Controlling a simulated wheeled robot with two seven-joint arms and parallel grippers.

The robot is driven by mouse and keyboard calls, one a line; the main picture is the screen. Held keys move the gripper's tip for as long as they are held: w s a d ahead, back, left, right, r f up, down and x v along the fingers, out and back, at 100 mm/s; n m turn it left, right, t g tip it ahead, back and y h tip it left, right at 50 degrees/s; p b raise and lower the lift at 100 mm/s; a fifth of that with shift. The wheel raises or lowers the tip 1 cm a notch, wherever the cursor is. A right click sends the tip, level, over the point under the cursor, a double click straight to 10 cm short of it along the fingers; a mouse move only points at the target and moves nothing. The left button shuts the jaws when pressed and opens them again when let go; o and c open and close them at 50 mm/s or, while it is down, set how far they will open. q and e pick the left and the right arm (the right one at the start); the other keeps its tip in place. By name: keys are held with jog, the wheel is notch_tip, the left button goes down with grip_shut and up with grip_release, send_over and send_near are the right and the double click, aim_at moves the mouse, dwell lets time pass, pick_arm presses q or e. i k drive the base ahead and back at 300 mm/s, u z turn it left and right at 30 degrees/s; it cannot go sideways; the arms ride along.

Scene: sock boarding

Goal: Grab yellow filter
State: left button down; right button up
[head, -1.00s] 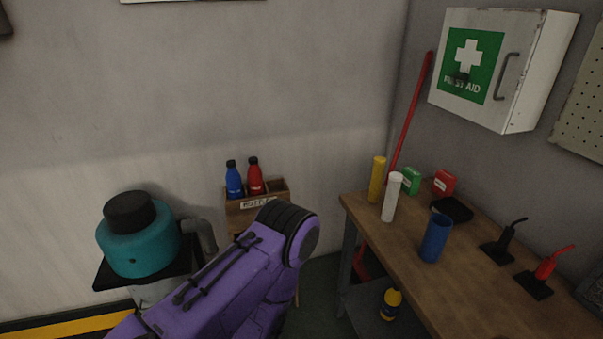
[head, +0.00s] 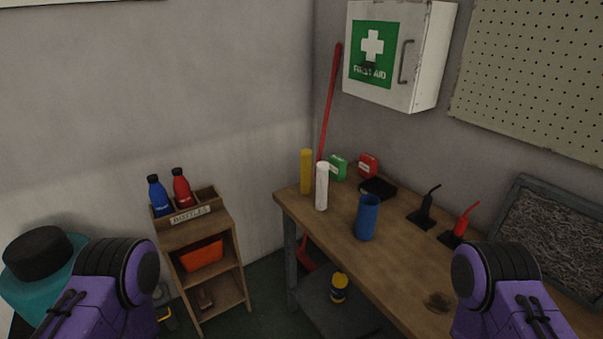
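A yellow cylinder (head: 306,172), which looks like the yellow filter, stands upright at the far left corner of the wooden workbench (head: 400,262). A white cylinder (head: 321,187) stands just to its right and nearer to me, and a blue open-topped cylinder (head: 367,218) stands further right and nearer. My two purple arms show at the lower left and lower right. Both are well short of the yellow cylinder. Neither gripper's fingers show in the head view.
A shelf labelled BOTTLES (head: 190,215) holds a blue bottle (head: 158,196) and a red bottle (head: 181,188). Green (head: 337,168) and red (head: 368,165) boxes stand behind the cylinders. A first aid cabinet (head: 424,60) hangs above. A yellow bottle (head: 339,288) sits under the bench.

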aim_at(305, 153)
jog(key=k, duration=0.6)
jog(key=u, duration=0.9)
jog(key=i, duration=1.55)
jog(key=z, duration=1)
jog(key=i, duration=0.55)
jog(key=z, duration=0.55)
